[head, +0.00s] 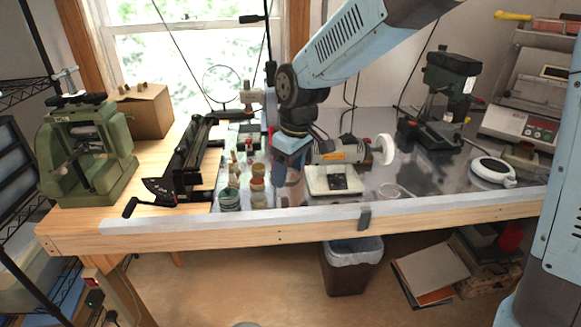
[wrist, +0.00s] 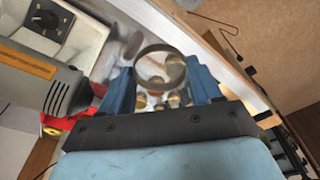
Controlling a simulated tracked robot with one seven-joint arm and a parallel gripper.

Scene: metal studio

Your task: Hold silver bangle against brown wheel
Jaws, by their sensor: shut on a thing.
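My gripper (head: 291,166) reaches down over the metal-topped bench, just left of the grinder (head: 342,151). In the wrist view my gripper (wrist: 164,90) has its blue fingers on either side of the silver bangle (wrist: 160,48), which stands up as a ring between them. In the head view the bangle is too small to make out. The grinder has a white wheel (head: 385,149) at its right end. In the wrist view the grinder body (wrist: 40,78) is close on the left.
Several jars (head: 230,198) stand left of my gripper. A black bench shear (head: 185,165) is further left. A drill press (head: 448,95) stands at the right. A clear ring-like dish (head: 392,190) lies near the front edge.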

